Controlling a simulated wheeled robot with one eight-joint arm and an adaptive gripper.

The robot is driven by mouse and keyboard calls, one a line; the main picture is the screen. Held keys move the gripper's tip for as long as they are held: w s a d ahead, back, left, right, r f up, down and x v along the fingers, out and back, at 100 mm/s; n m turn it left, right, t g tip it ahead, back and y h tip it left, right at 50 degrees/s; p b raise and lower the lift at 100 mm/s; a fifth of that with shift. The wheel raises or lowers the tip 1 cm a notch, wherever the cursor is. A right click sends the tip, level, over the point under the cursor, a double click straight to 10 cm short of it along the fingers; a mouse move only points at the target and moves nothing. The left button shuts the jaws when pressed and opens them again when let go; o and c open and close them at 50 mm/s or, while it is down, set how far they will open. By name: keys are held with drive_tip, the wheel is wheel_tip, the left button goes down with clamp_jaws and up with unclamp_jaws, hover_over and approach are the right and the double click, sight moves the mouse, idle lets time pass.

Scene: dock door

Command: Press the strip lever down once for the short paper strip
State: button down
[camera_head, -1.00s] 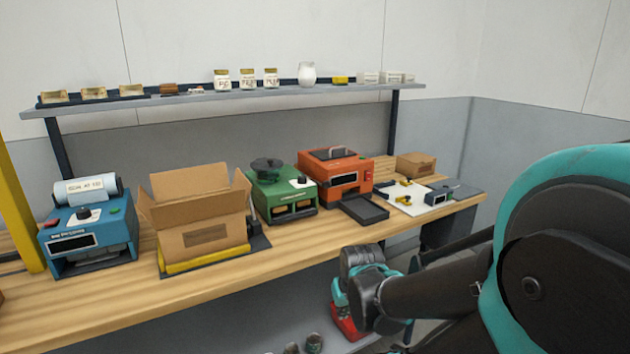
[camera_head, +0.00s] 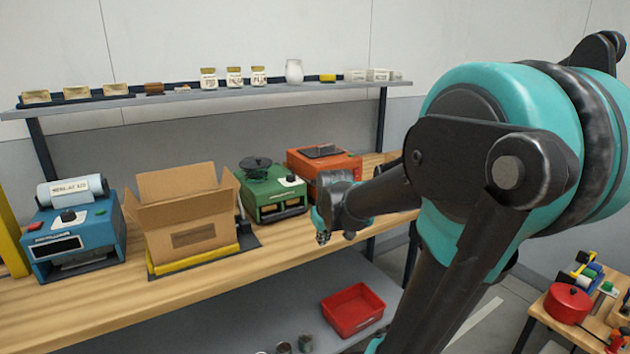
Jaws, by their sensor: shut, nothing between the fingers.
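I cannot make out a lever clearly enough to name it as the strip lever, and I see no short paper strip. A blue machine (camera_head: 90,251) with a labelled roll (camera_head: 73,191) stands at the left of the bench. A green machine (camera_head: 272,207) with a dark round top part and a white dial plate stands right of the box. An orange machine (camera_head: 320,168) is beside it, its lower part hidden by my arm. My gripper (camera_head: 323,237) is shut and empty, over the bench's front edge, in front of the green and orange machines and apart from them.
An open cardboard box (camera_head: 190,238) stands on a yellow-edged base between the blue and green machines. A shelf (camera_head: 215,97) with jars and small boxes runs above. A red bin (camera_head: 352,310) sits on the lower shelf. My arm hides the bench's right end.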

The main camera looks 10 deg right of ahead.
sight(315, 180)
drive_tip(key=w+d+r+n+t, duration=0.1)
drive_tip(key=w+r+n, duration=0.2)
drive_tip(key=w+r, duration=0.7)
drive_tip(key=w+d+r+n+t, duration=0.1)
drive_tip(key=w+d+r+n, duration=0.1)
drive_tip(key=w+r, duration=0.9)
drive_tip(key=w+n, duration=0.1)
drive_tip(key=w, duration=0.3)
drive_tip(key=shift+w+h, duration=0.3)
drive_tip(key=shift+w, duration=0.1)
drive_tip(key=shift+s+d+f, duration=0.1)
drive_tip(key=shift+s+f, duration=0.1)
drive_tip(key=shift+f, duration=1.25)
drive_tip(key=shift+s+f, duration=0.25)
drive_tip(key=shift+f, duration=1.2)
drive_tip(key=shift+s+d+f, duration=0.1)
drive_tip(key=shift+s+f, duration=0.1)
drive_tip(key=shift+f, duration=1.25)
drive_tip(key=shift+f, duration=0.1)
drive_tip(key=shift+f, duration=0.3)
